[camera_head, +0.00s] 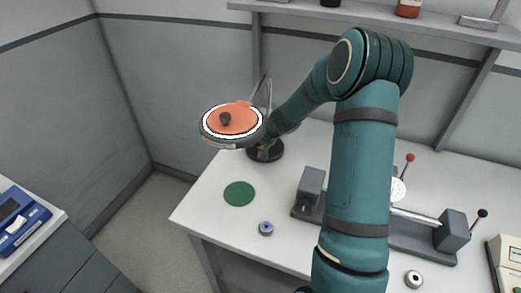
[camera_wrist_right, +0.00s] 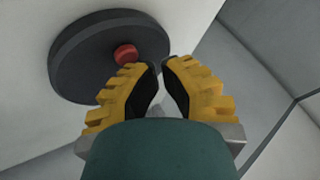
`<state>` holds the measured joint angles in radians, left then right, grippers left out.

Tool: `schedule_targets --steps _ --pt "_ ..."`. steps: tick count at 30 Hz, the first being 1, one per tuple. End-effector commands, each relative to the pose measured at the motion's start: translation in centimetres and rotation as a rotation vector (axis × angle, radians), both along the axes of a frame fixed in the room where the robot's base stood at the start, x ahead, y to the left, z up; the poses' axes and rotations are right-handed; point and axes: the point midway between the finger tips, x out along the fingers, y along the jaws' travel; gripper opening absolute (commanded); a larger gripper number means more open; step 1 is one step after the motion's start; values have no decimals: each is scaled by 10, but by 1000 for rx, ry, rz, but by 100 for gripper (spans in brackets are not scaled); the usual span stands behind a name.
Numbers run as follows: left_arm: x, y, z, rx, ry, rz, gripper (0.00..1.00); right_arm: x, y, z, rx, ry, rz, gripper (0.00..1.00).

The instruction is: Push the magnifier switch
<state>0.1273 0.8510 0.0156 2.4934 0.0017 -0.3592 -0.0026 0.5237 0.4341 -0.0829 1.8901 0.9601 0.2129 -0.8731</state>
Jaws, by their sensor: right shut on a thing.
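The magnifier has a round, pale-rimmed lens (camera_head: 222,142) at the end of a thin curved arm, and an orange-red patch with a dark spot shows through it. Its dark round base (camera_head: 273,153) stands on the white table, partly hidden by my arm. In the right wrist view the base (camera_wrist_right: 75,60) carries a red switch (camera_wrist_right: 125,54). My right gripper (camera_wrist_right: 164,64) has its yellow-backed fingertips close together, just right of the switch in that view. Contact cannot be told. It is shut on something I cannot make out. My left gripper is not in view.
A green disc (camera_head: 239,194) and a small blue-topped cylinder (camera_head: 266,228) are on the table. A grey fixture (camera_head: 308,190) with a rod stands behind my arm, with red (camera_head: 410,157) and black (camera_head: 482,213) lever knobs. A shelf (camera_head: 300,8) runs above. The table's left front is mostly clear.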

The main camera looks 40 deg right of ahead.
Motion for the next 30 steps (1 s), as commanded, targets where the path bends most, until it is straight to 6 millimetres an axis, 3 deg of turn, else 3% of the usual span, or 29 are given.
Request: schedule_targets --steps 30 --pt "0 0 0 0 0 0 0 0 0 -9 -1 1 0 0"
